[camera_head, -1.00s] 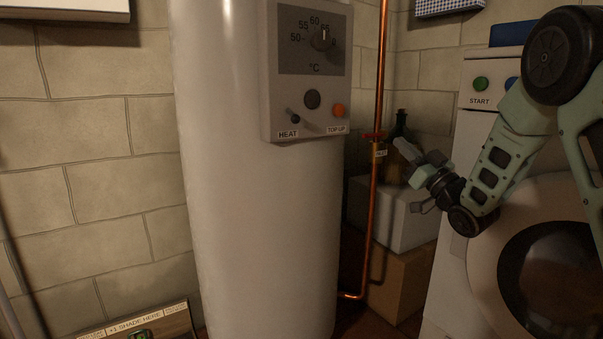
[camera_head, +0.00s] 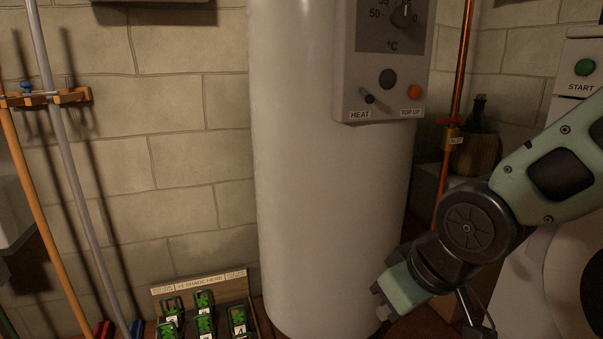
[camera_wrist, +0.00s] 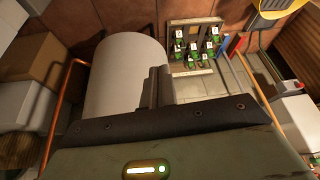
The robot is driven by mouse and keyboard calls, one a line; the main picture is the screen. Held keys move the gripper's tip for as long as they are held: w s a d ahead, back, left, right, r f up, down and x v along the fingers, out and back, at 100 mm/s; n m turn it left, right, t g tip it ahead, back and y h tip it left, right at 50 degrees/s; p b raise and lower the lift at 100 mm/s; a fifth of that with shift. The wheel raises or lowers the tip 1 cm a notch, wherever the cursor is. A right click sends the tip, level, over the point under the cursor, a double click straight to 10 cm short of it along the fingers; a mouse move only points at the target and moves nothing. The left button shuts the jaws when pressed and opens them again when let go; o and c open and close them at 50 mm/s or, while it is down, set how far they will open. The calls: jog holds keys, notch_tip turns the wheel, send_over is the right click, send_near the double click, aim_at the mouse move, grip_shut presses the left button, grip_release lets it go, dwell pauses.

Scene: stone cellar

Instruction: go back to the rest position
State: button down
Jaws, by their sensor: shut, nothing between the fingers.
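My gripper (camera_head: 384,312) is at the lower right of the head view, low in front of the white boiler (camera_head: 325,190) and near its right side. In the wrist view my gripper (camera_wrist: 157,80) shows its fingers together with nothing between them, and the boiler (camera_wrist: 122,60) lies beyond them. My arm comes in from the right edge of the head view, bent at a dark round joint. The fingertips are small and partly unclear in the head view.
The boiler's control panel (camera_head: 385,60) has a dial and an orange button. A copper pipe (camera_head: 458,90) and a bottle (camera_head: 478,140) stand right of it, by a washing machine (camera_head: 585,65). A crate of green items (camera_head: 205,275) sits on the floor. Poles (camera_head: 60,130) lean at the left.

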jog(key=s+d+n+g+h+p, duration=0.2)
jog(key=s+g, duration=0.2)
jog(key=s, duration=1)
notch_tip(320, 180, up, 33)
jog(key=p, duration=3.2)
jog(key=shift+w+a, duration=0.3)
jog(key=shift+w, duration=0.05)
jog(key=shift+a, duration=0.1)
